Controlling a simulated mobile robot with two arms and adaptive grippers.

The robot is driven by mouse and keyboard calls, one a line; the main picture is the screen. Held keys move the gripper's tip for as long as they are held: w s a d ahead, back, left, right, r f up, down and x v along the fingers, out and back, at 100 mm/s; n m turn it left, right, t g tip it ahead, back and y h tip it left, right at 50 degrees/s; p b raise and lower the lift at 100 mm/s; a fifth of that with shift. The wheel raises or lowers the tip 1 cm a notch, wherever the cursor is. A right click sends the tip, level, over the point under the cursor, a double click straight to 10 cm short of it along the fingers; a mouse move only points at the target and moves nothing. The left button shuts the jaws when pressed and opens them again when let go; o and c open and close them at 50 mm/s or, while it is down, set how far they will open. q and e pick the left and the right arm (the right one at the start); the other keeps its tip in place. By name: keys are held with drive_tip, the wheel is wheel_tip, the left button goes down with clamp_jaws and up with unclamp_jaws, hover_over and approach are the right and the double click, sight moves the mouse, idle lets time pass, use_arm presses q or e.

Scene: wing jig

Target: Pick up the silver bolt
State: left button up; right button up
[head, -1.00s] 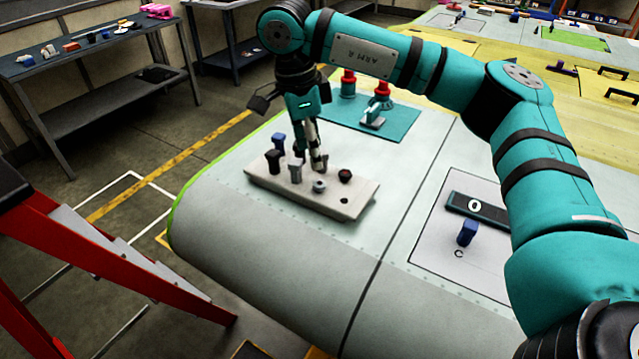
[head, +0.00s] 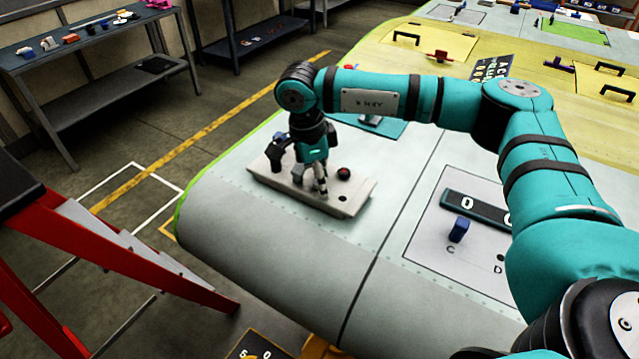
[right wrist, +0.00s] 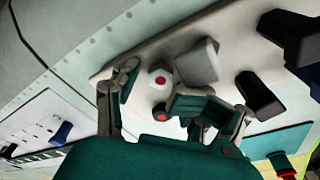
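A pale silver bolt with a hexagonal head and red centre (right wrist: 160,78) stands in the light block in the right wrist view. The block (head: 346,208) lies on the wing panel in the head view, where my gripper hides the bolt. My right gripper (head: 321,187) points down over the block; it also shows in the right wrist view (right wrist: 160,92). Its fingers are apart, on either side of the hexagonal head, and I see no clear grip. A grey square-topped peg (right wrist: 197,62) stands close by. My left gripper is out of view.
A dark piece with a red top (head: 343,173) sits in the block beside my fingers. Dark pegs (right wrist: 259,95) stand on the other side. A blue peg (head: 459,229) stands on a panel to the right. A red stepladder (head: 90,265) is at left.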

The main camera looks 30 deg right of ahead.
drive_tip(key=shift+s+f, duration=0.2)
clamp_jaws()
drive_tip(key=shift+w+r+b, duration=0.25)
drive_tip(key=shift+r+b, duration=0.35)
drive_tip(key=shift+s+a+r+b, duration=0.1)
drive_tip(key=shift+r+b, duration=0.3)
drive_tip(key=shift+r, duration=0.15)
drive_tip(key=shift+s+a+r+b, duration=0.1)
drive_tip(key=shift+r+b, duration=0.3)
drive_tip(key=shift+r, duration=0.15)
drive_tip(key=s+a+r+b, duration=0.1)
drive_tip(key=s+a+b, duration=0.1)
drive_tip(key=s, duration=0.5)
drive_tip(key=s+a+r+b, duration=0.1)
drive_tip(key=s+b, duration=0.2)
drive_tip(key=s, duration=0.5)
drive_tip(key=shift+a, duration=0.35)
